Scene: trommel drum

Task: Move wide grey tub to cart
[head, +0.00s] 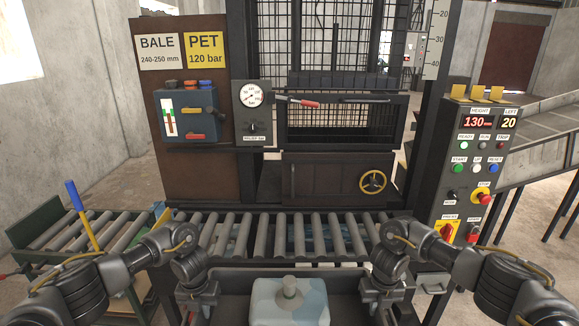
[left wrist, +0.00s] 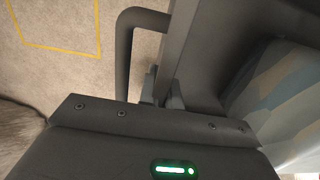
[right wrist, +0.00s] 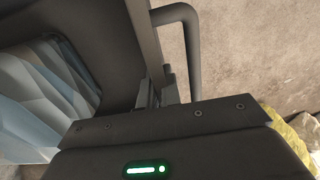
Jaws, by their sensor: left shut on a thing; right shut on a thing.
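The wide grey tub (head: 235,284) is in front of me at the bottom of the head view, before the roller conveyor. A pale blue-grey faceted load (head: 268,302) with a grey knob on top sits in it. My left gripper (head: 202,298) is shut on the tub's left side wall, by a bar handle (left wrist: 125,60). My right gripper (head: 378,296) is shut on the right side wall, by the other handle (right wrist: 192,45). Wrist views show the fingers pinching the wall, with floor beneath. The tub's front is out of view. I cannot single out the cart with certainty.
A roller conveyor (head: 262,235) runs across just beyond the tub, below the baler press (head: 335,175). A green-framed roller unit (head: 37,222) with a blue-and-yellow lever stands at left. A control post (head: 455,185) stands at right. Yellow floor lines (left wrist: 60,52) show below left.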

